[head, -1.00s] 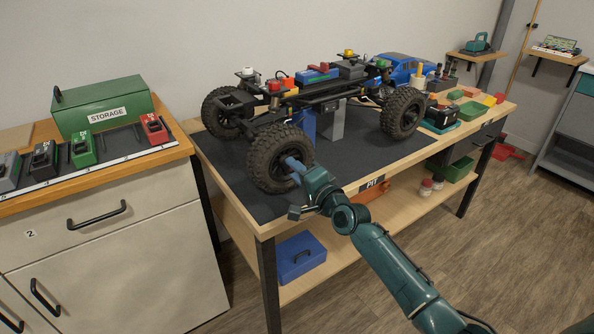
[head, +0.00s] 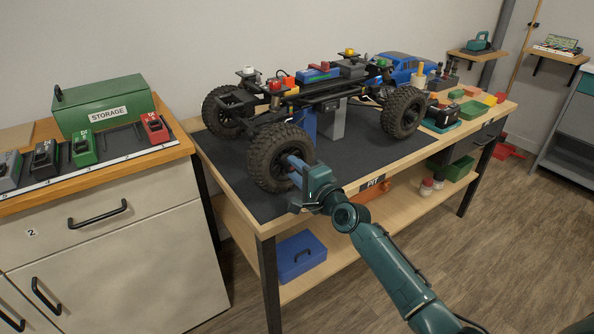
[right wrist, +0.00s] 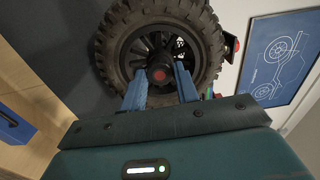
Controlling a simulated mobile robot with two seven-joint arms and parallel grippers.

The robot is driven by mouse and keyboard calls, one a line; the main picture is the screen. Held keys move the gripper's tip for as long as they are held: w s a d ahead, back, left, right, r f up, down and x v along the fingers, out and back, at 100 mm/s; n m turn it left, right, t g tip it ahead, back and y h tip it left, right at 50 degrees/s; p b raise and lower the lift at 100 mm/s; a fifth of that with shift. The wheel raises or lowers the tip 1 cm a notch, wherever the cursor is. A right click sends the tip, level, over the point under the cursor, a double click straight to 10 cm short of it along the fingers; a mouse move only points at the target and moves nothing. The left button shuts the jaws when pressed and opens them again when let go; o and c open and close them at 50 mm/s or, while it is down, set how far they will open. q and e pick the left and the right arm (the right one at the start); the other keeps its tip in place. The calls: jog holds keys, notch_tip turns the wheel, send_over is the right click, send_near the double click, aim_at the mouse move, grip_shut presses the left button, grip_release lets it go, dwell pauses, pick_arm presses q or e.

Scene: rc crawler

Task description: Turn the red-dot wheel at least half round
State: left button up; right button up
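The red-dot wheel (head: 268,155) is the black, knobbly front wheel of the crawler, at the near left corner of the raised chassis (head: 320,98). In the right wrist view the wheel (right wrist: 112,45) fills the upper middle, with the red dot (right wrist: 161,75) on its dark hub. My right gripper (head: 291,167) reaches the wheel's outer face from the right. In the right wrist view its two blue fingers (right wrist: 160,78) stand apart on either side of the hub; I see no clear contact. My left gripper is not in view.
The chassis rests on a stand (head: 331,121) on the dark mat (head: 352,158) of the workbench. A cabinet with a green storage box (head: 104,105) stands at the left. A blue case (head: 300,256) sits on the lower shelf.

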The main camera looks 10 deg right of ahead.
jog(key=o, duration=0.4)
jog(key=p+v, duration=0.1)
jog(key=v, duration=1.2)
jog(key=shift+s, duration=0.15)
